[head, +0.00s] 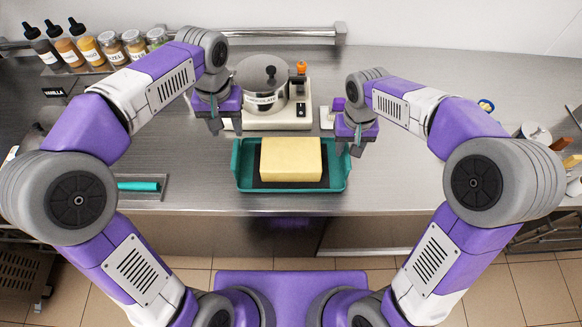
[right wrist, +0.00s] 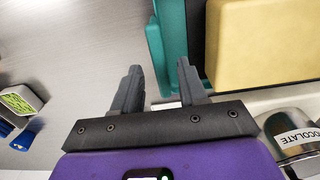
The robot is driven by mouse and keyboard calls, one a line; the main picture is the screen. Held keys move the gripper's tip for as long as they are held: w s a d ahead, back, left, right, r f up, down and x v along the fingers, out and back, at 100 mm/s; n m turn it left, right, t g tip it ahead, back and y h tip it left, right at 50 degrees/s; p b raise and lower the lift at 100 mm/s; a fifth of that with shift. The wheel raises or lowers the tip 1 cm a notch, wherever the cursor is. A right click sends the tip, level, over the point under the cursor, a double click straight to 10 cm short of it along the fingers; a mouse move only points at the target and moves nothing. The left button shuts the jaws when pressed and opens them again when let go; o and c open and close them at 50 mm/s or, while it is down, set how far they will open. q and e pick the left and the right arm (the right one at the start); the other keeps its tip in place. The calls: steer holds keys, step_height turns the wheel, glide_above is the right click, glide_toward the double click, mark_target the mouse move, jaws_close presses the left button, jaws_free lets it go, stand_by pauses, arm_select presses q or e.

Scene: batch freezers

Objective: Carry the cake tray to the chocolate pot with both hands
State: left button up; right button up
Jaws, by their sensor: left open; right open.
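The cake tray (head: 242,180) is teal and lies flat on the steel counter near its front edge. A yellow block cake (head: 291,160) sits in it on a dark board. In the right wrist view the tray (right wrist: 174,40) shows a raised teal handle at its side. The chocolate pot (head: 263,84) is steel, lidded and labelled, and stands on a cream base behind the tray. My left gripper (head: 226,127) is open and empty, behind the tray's left end. My right gripper (head: 349,148) is open by the tray's right end; its fingers (right wrist: 158,82) point toward the handle, not closed on it.
Several bottles and jars (head: 90,46) stand in a rack at the back left. A teal-handled tool (head: 138,186) lies left of the tray. Containers (head: 535,133) stand at the far right. The counter between the tray and the right side is largely clear.

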step_height(320, 180, up, 10)
stand_by(0.3)
steer(key=shift+f, duration=0.1)
stand_by(0.3)
